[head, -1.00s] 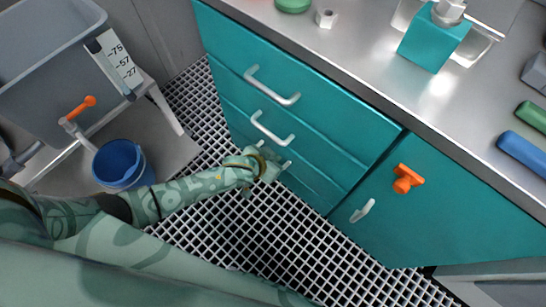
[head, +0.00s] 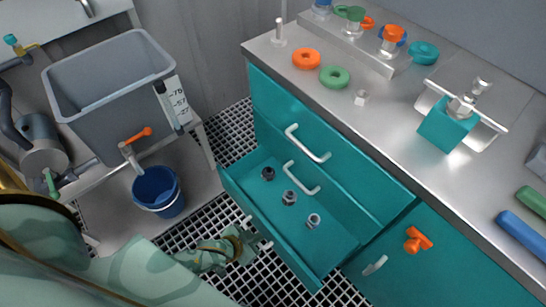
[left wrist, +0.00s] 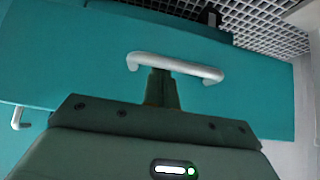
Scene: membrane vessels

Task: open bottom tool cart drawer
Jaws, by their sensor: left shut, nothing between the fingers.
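The bottom drawer (head: 335,238) of the teal tool cart is pulled out, its inside showing from above. Its pale bar handle (head: 267,244) is partly hidden by my left gripper (head: 256,237), at the drawer's front. In the left wrist view the handle (left wrist: 185,66) crosses just beyond the fingers (left wrist: 163,88), which are shut and overlap its middle. Nothing shows gripped between them; I cannot tell whether they touch the bar. The right gripper is out of view.
Three small metal fittings (head: 289,197) lie in the drawer. Two shut drawers with pale handles (head: 307,143) are above it. A blue bucket (head: 157,191) stands to the left. An orange knob (head: 417,240) sits on the door at right. Grated floor is below.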

